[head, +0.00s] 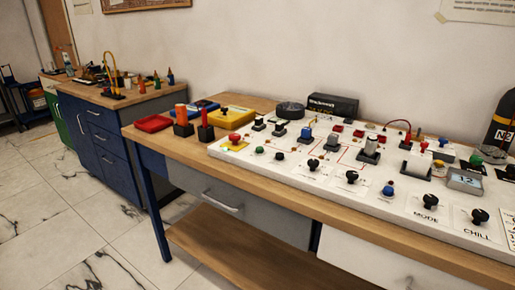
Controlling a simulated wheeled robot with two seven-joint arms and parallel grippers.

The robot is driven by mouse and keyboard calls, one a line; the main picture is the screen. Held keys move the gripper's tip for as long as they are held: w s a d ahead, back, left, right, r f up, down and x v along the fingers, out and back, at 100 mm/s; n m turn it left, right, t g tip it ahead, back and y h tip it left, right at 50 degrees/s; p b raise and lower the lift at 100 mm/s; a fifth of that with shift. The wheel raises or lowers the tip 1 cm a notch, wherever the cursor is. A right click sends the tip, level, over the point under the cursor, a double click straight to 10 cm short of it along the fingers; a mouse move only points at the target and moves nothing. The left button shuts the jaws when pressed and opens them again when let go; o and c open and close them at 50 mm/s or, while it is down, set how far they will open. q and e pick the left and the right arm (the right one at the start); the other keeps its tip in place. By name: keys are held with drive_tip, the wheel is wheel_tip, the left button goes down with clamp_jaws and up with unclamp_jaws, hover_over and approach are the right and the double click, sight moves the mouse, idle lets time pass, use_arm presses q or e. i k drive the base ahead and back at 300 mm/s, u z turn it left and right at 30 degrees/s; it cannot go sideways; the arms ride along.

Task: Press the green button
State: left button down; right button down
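A small green button (259,150) sits near the left end of the white panel (300,176), between a red mushroom button (234,138) on a yellow base and a black knob (279,156). A second green round piece (474,160) shows at the far right of the panel, by a small display (464,181). I cannot tell whether that piece is a button. Neither of my grippers is in view.
The panel lies on a long wooden bench (180,149) and carries several knobs, switches and cylinders. Left of it stand red and black holders and a yellow box (232,120). A dark gas cylinder (501,122) stands at the right. The tiled floor (60,215) in front is clear.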

sight(259, 149)
drive_tip(key=u, duration=1.45)
drive_tip(key=i, duration=0.9)
drive_tip(key=z, duration=2.95)
